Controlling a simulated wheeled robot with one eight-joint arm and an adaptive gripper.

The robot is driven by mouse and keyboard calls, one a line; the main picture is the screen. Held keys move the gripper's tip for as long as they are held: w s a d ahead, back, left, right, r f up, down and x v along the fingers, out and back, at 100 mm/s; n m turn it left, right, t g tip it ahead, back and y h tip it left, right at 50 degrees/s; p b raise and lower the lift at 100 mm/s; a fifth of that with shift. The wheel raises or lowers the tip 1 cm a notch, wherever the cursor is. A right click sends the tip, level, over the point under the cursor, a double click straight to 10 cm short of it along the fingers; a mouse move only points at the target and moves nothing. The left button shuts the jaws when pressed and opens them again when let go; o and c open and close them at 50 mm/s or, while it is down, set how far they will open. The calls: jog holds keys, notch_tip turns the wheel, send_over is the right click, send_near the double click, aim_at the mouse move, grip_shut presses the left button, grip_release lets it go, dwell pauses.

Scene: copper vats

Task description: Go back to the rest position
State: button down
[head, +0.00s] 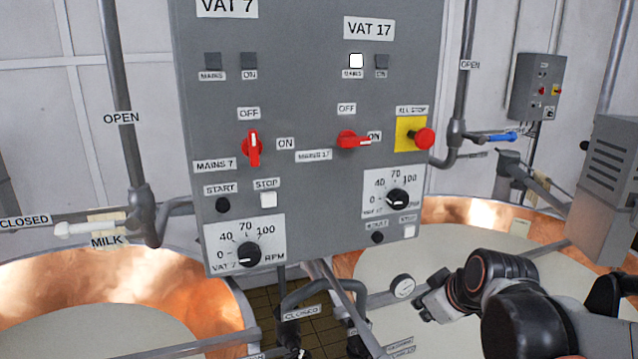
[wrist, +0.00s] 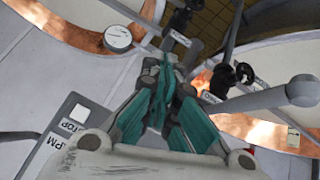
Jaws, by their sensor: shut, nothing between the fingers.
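My gripper (head: 424,308) is at the lower right in the head view, below the control panel's lower right corner and in front of the right vat. It is empty. In the wrist view its teal-padded fingers (wrist: 166,68) are together. The grey control panel (head: 310,190) hangs upright in the middle of the head view, apart from the gripper. Its red Mains 7 switch (head: 252,148) stands vertical, towards OFF. Its red Mains 17 switch (head: 352,140) lies horizontal, towards ON, and the Vat 17 mains lamp (head: 356,61) is white.
Copper vats stand at left (head: 200,300) and right (head: 470,212). A round gauge (head: 402,287) and pipes (head: 320,290) are close to my gripper. A grey louvred box (head: 606,185) is at the right edge. A red all-stop button (head: 423,138) projects from the panel.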

jog(key=s+a+f+m+h+b, duration=0.1)
jog(key=s+f+m+b, duration=0.5)
jog(key=s+f+b, duration=0.7)
jog(key=s+f, duration=0.1)
jog(key=s, duration=0.3)
jog(key=shift+s+a+f+m+g+b, duration=0.15)
jog(key=shift+a+f+m+g+b, duration=0.1)
jog(key=shift+a+m+g+b, duration=0.1)
